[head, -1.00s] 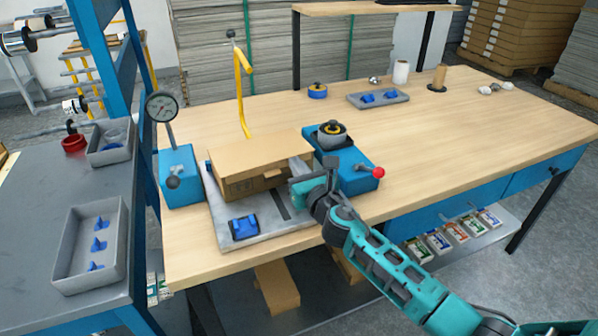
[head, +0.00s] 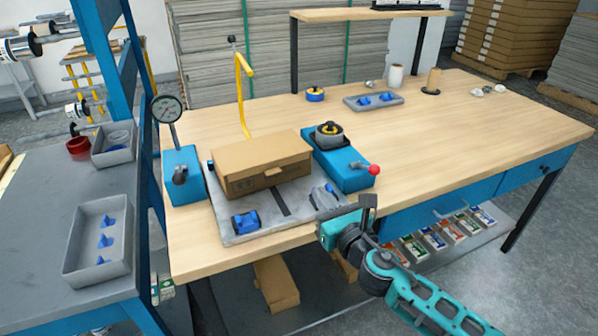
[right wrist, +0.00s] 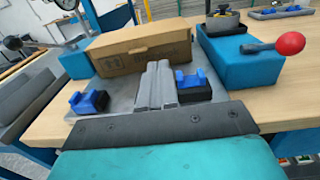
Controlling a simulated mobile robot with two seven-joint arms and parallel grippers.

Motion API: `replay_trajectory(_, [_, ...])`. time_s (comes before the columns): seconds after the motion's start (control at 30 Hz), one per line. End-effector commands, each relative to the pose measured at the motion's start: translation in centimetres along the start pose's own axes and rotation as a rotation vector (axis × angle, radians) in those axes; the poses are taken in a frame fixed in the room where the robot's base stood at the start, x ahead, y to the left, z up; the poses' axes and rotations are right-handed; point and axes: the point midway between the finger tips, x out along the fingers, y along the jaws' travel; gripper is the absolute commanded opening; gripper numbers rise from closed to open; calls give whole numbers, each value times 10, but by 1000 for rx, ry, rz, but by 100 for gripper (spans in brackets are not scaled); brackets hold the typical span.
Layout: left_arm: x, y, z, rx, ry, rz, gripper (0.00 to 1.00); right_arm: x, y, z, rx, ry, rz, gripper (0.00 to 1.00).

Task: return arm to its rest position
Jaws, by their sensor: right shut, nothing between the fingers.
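My right gripper (head: 322,196) is shut and empty over the front right part of the grey plate (head: 265,232) on the wooden bench. Its two grey fingers lie together in the right wrist view (right wrist: 156,86). A closed brown cardboard box (head: 262,168) sits on the plate beyond the fingers, apart from them in the head view. A blue block (head: 245,222) is at the plate's front left; another blue block (right wrist: 196,84) shows just right of the fingers in the wrist view. My left gripper is not in view.
A blue unit with a red-knobbed lever (head: 345,172) stands right of the plate. A dial gauge on a blue base (head: 181,178) stands at its left. A yellow hooked post (head: 241,95) rises behind. The bench's right half (head: 480,125) is largely clear.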

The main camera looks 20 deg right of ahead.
Motion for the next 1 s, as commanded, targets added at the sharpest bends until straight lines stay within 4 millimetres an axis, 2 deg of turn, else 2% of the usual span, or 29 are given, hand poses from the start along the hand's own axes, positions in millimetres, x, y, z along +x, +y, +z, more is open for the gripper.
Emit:
replay_trajectory(0.17, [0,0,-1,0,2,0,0,-3,0,-3,25,8,-1,0])
replay_trajectory(0.27, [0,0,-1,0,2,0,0,-11,3,-16,175,45,-9,0])
replay_trajectory(0.37, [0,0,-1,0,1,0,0,-29,9,-40,490,117,-39,0])
replay_trajectory(0.57, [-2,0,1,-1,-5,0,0,-84,28,-100,1363,272,-216,0])
replay_trajectory(0.7, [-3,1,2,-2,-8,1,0,-127,44,-134,1968,323,-424,0])
replay_trajectory(0.8, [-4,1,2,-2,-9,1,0,-154,54,-150,2345,314,-591,0])
replay_trajectory(0.9, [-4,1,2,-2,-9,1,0,-176,62,-161,2634,279,-741,0])
replay_trajectory(1.0, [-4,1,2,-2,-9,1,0,-190,67,-167,2820,239,-847,0])
